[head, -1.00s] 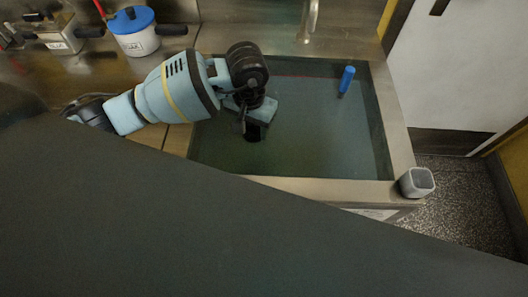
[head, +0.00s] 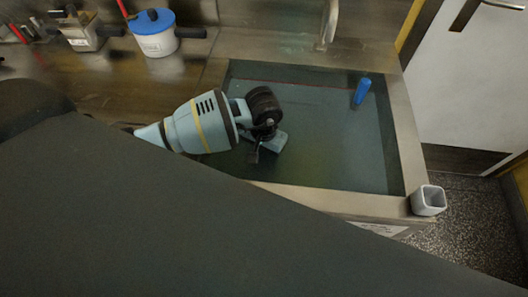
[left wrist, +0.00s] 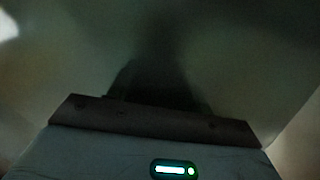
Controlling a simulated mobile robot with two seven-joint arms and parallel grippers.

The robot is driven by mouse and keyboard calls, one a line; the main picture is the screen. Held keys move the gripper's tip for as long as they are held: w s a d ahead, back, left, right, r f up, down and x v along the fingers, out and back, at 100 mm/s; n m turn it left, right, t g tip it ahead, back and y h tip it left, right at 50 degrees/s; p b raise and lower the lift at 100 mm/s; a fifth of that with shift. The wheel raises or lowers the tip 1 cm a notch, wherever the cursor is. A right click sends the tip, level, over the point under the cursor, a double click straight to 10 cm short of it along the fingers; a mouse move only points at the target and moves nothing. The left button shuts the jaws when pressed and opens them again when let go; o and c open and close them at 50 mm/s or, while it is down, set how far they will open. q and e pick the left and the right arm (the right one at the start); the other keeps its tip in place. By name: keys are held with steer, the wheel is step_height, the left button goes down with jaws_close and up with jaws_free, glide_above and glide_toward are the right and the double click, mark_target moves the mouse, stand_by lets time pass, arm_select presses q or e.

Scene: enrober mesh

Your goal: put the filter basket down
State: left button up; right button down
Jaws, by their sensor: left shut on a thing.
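My left gripper (head: 254,157) reaches in from the left, over the left part of the sink (head: 405,150), pointing down. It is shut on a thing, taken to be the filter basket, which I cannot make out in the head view. In the left wrist view a dark, blurred shape (left wrist: 160,85) lies beyond the gripper's front edge; its outline is too dim to name. Whether anything held touches the sink floor cannot be told. My right gripper is not in view.
A blue-handled tool (head: 362,91) stands at the sink's back right, below the tap (head: 330,22). A white square cup (head: 428,200) is at the front right corner. A blue-lidded pot (head: 154,32) and a metal container (head: 85,32) stand at the back left. A large dark shape hides the foreground.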

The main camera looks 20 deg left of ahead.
arm_select(q)
steer(key=shift+f, duration=0.3)
steer(key=shift+f, duration=0.2)
steer(key=o, duration=1)
steer(key=shift+c, duration=0.2)
step_height(320, 180, up, 12)
steer(key=shift+r, duration=0.2)
